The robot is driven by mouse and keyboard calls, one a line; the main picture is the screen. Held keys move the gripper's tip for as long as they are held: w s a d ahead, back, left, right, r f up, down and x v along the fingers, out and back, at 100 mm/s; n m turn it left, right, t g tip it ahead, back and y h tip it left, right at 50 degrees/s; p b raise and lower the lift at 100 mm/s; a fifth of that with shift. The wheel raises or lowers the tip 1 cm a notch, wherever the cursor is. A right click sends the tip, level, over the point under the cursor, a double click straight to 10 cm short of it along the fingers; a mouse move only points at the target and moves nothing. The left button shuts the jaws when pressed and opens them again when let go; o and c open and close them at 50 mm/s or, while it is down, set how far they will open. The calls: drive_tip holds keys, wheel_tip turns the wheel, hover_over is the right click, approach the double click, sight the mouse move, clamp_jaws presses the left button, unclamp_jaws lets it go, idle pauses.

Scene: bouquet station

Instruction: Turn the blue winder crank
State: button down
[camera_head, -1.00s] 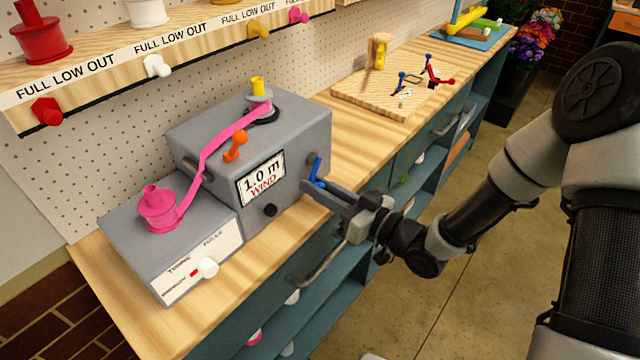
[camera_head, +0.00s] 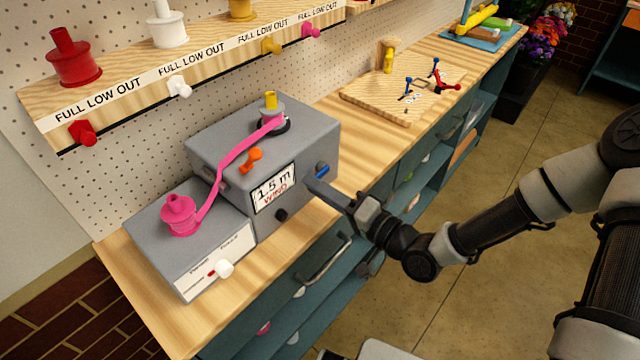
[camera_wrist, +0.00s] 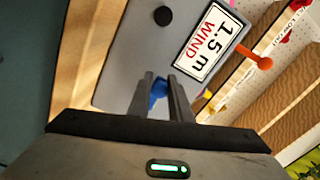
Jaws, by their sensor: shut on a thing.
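The blue winder crank (camera_head: 321,170) sticks out of the right face of the grey winder box (camera_head: 262,146). It also shows between my fingers in the wrist view (camera_wrist: 158,88). My gripper (camera_head: 318,186) is shut on the crank, coming from the lower right; its fingers partly hide the crank. The box's display (camera_head: 274,189) reads "1.5 m WIND". A pink ribbon (camera_head: 236,156) runs from the pink spool (camera_head: 180,215) on the lower box up to the yellow-topped hub (camera_head: 270,103) on top of the winder.
An orange lever (camera_head: 252,158) and a black knob (camera_head: 281,215) are on the winder's front. A wooden board (camera_head: 400,96) with small tools lies farther along the bench. A spool shelf (camera_head: 190,62) stands behind.

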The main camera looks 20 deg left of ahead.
wheel_tip(320, 180, up, 2)
drive_tip(key=m+p, duration=0.1)
drive_tip(key=m, duration=0.2)
drive_tip(key=shift+p, duration=0.35)
drive_tip(key=shift+w+r+m+p, duration=0.15)
drive_tip(key=shift+m+p, duration=0.1)
drive_tip(key=shift+m, duration=0.35)
drive_tip(key=shift+w+r+m+p, duration=0.1)
drive_tip(key=shift+r+m+p, duration=0.1)
drive_tip(key=shift+m, duration=0.4)
drive_tip(key=c, duration=1.6)
unclamp_jaws()
drive_tip(key=shift+f, duration=0.1)
drive_tip(key=shift+d, duration=0.15)
drive_tip(key=shift+s+d, duration=0.1)
drive_tip(key=shift+d, duration=0.1)
drive_tip(key=v, duration=1.7)
